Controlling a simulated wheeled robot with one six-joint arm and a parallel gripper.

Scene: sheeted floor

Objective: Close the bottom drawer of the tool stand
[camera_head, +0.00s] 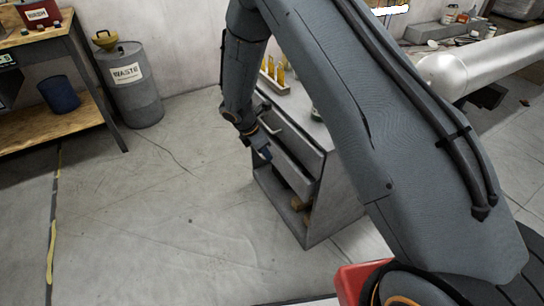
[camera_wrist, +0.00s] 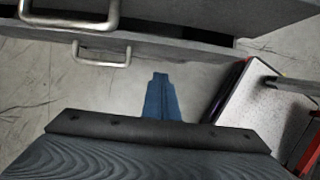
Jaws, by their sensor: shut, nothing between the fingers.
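The tool stand (camera_head: 340,190) is a grey cabinet in the middle of the head view, with drawers above an open lower shelf. The bottom drawer (camera_head: 295,172) is partly hidden behind my gripper; how far it stands out is hard to tell there. In the wrist view two metal bar handles show, the upper drawer's handle (camera_wrist: 75,20) and the lower drawer's handle (camera_wrist: 101,60). A dark gap shows between the two fronts. My gripper (camera_head: 265,153), with blue fingertips (camera_wrist: 160,78), is shut and empty. It is in front of the drawer fronts, apart from the lower handle in the wrist view.
Wooden-looking items (camera_head: 298,204) lie on the stand's lower shelf. Yellow-topped items (camera_head: 275,70) stand on its top. A grey waste drum (camera_head: 132,90) and a workbench (camera_head: 85,70) with a blue bin (camera_head: 59,94) are at left. The floor (camera_head: 150,220) left of the stand is clear.

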